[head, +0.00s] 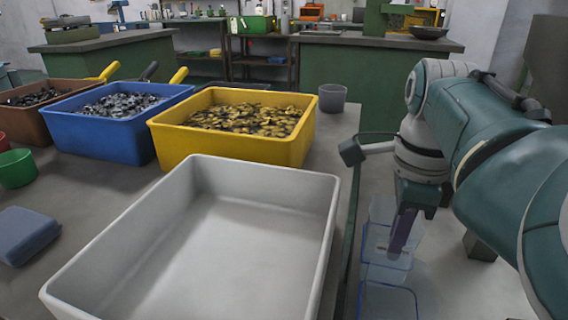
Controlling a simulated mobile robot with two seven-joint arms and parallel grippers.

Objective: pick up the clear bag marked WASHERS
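I see no bag with a readable WASHERS mark in the head view. Clear, blue-edged plastic items (388,303) lie low beyond the table's right edge, one behind another; I cannot tell whether they are bags or boxes, and no lettering shows. My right gripper (403,235) points down over the rear ones, right of the table. Its dark fingers are seen nearly edge-on, so I cannot tell whether they are open or shut, and no held thing is clear. My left gripper is not in view.
An empty grey tray (215,240) fills the table front. Behind it stand a yellow bin (225,145) of brass-coloured parts, a blue bin (100,135) and a brown bin (60,92) of dark metal parts. A grey cup (332,98) and green cup (16,169) stand at the sides.

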